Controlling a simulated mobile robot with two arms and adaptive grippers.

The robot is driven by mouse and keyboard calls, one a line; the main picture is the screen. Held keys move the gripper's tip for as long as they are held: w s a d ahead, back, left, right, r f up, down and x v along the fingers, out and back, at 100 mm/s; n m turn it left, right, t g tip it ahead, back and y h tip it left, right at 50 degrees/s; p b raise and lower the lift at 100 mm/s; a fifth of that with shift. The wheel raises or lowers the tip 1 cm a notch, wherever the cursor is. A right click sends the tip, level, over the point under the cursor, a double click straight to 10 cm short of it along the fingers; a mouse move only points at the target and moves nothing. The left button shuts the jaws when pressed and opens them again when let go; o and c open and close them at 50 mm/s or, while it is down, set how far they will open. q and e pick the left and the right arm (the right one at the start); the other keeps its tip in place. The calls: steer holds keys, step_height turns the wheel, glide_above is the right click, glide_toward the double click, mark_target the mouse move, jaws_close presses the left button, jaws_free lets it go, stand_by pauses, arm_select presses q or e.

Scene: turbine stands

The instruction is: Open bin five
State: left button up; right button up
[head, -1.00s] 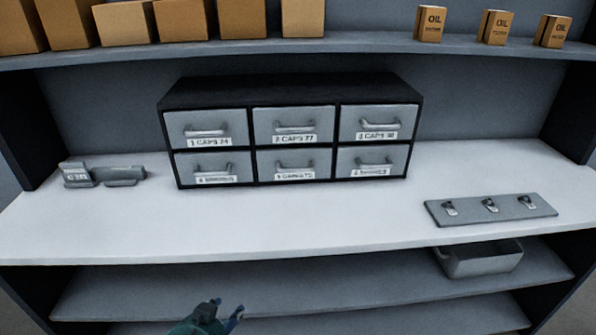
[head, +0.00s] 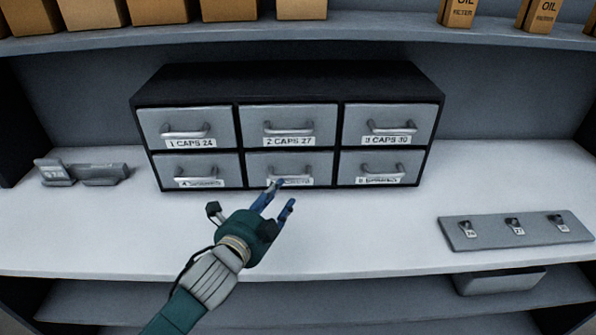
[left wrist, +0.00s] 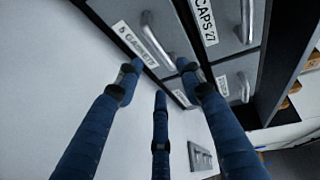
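Bin five (head: 262,162) is the grey drawer at the middle of the bottom row in a black cabinet (head: 290,78). It is shut, and my fingers partly cover its label and handle. In the left wrist view its label starts with 5, and its metal handle (left wrist: 157,40) shows clear. My left gripper (head: 279,198) is in front of and just below this drawer. Its blue fingers (left wrist: 158,82) are spread and empty, with the tips close to the drawer front. I cannot tell whether a fingertip touches it. My right gripper is not in view.
The other drawers, such as bin two (head: 287,119), are shut. A grey plate with hooks and tags (head: 490,236) lies at right on the white worktop (head: 80,235). A small grey device (head: 85,172) is at left. Boxes (head: 230,8) stand on the upper shelf.

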mark_target(293, 179)
arm_select(q)
steer(key=p+x, duration=0.1)
steer(key=x, duration=0.7)
steer(key=shift+d+r, duration=0.1)
steer(key=shift+w+d, duration=0.25)
steer(key=shift+w, duration=0.45)
jaws_close()
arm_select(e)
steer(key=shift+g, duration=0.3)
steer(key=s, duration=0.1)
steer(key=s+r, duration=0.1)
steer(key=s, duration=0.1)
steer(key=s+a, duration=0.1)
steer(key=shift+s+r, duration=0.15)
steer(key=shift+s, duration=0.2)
